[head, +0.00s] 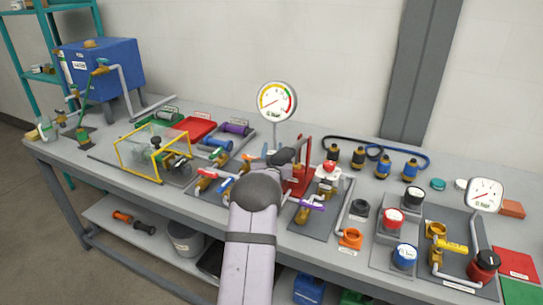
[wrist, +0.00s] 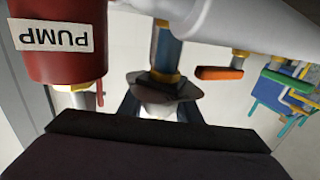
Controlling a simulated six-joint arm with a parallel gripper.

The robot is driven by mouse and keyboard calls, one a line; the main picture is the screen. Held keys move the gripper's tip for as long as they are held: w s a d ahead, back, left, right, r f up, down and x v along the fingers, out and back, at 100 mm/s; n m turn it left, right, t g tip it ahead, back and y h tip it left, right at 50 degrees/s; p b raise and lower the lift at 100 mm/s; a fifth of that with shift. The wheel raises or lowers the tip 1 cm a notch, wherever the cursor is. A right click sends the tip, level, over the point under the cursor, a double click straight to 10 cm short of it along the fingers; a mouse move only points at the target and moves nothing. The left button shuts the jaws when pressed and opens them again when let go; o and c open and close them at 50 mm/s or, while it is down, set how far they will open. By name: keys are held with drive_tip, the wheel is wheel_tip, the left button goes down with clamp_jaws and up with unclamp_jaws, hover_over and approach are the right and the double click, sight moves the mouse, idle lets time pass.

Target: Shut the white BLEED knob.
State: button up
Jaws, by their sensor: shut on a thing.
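In the wrist view, which is upside down, a white knob (wrist: 160,109) sits below a dark, irregular plate at the end of a blue pipe with a brass fitting. I cannot read a BLEED label on it. My gripper (wrist: 158,113) has a dark blue finger on each side of the knob and is shut on it. Part of the knob is hidden by the gripper body. In the head view my gripper (head: 283,157) is over the middle of the bench, beside a red frame, and my arm hides the knob there.
A red body labelled PUMP (wrist: 65,42) is close at the left in the wrist view, and an orange handle (wrist: 219,73) is at the right. In the head view a round gauge (head: 276,100) stands behind my gripper. Valves with coloured handles crowd both sides.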

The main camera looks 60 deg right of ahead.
idle(0.3)
drive_tip(key=o, duration=1)
drive_tip(key=shift+b+v, duration=0.9)
drive_tip(key=shift+v, duration=2.8)
